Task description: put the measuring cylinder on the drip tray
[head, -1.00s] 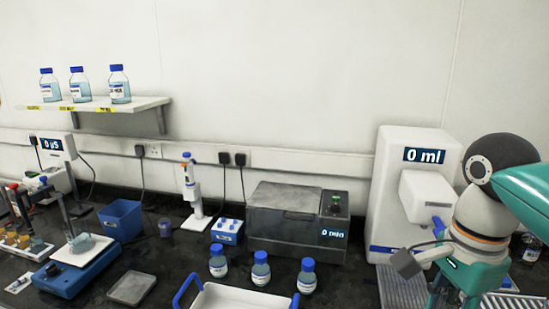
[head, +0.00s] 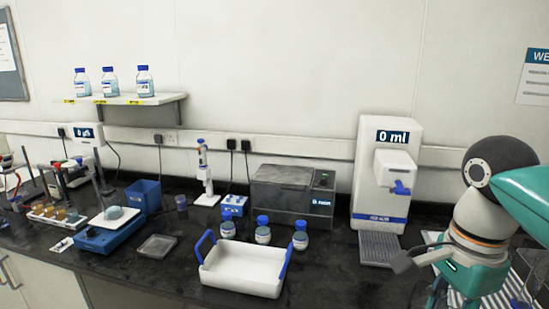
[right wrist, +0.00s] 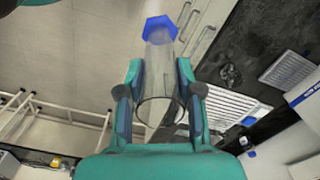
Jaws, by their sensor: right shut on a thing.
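The measuring cylinder (right wrist: 160,58) is clear with a blue hexagonal foot. My right gripper (right wrist: 160,85) is shut on its clear body in the right wrist view, with the foot beyond the fingertips and the open rim towards my palm. The floor and cabinet fronts show behind the cylinder. The drip tray (head: 380,248) is a grey ribbed plate in front of the white dispenser (head: 384,185), bare. It also shows at the right wrist view's right (right wrist: 288,68), apart from the cylinder. In the head view, my right arm hides the cylinder. My left gripper is out of view.
A white ribbed rack (right wrist: 235,108) lies near the drip tray on the dark bench. A white tray with blue handles (head: 240,275) and several blue-capped bottles (head: 263,232) stand left of the dispenser. Bare bench (head: 335,265) lies between them and the drip tray.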

